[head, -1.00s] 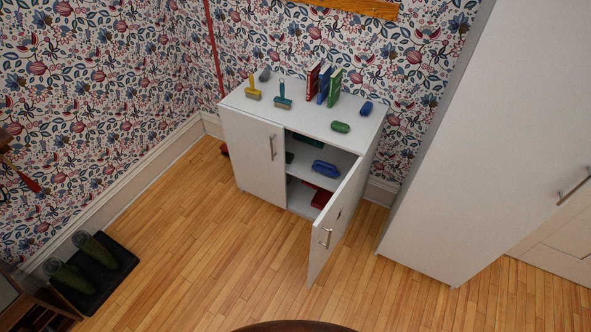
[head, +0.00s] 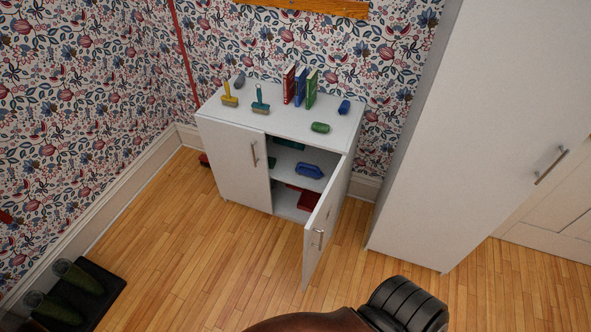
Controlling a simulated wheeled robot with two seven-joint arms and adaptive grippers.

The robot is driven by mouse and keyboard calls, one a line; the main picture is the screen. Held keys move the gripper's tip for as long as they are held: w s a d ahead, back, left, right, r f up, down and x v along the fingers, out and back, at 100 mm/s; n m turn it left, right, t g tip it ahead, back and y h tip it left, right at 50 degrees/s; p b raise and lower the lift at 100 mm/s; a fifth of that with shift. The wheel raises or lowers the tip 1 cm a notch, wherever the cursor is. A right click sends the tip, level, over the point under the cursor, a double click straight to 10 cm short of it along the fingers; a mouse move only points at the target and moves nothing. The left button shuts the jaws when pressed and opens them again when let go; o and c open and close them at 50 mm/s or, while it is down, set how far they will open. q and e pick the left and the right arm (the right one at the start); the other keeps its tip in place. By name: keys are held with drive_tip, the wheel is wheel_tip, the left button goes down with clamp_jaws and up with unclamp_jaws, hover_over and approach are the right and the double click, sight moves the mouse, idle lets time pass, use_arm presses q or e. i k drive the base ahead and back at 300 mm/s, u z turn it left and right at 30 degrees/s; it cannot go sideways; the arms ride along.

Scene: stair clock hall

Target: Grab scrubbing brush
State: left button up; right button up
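A blue object with an arched handle, which looks like a scrubbing brush (head: 309,170), lies on the middle shelf of the white cabinet (head: 228,160). The cabinet's right door (head: 322,225) stands open towards me and its left door is shut. On the cabinet top lie a yellow wide-headed brush (head: 229,97) and a teal one (head: 260,104), handles pointing up and back. Neither of my grippers shows in the view.
Red, blue and green books (head: 299,87) stand on the cabinet top, with green (head: 320,127), dark blue (head: 344,107) and grey (head: 240,82) small items. A red item (head: 308,201) lies low inside. A tall white cabinet (head: 470,130) stands right. Wooden floor in front is open.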

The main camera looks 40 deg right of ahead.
sight(313, 171)
drive_tip(key=i, duration=3.15)
drive_tip(key=z, duration=2.9)
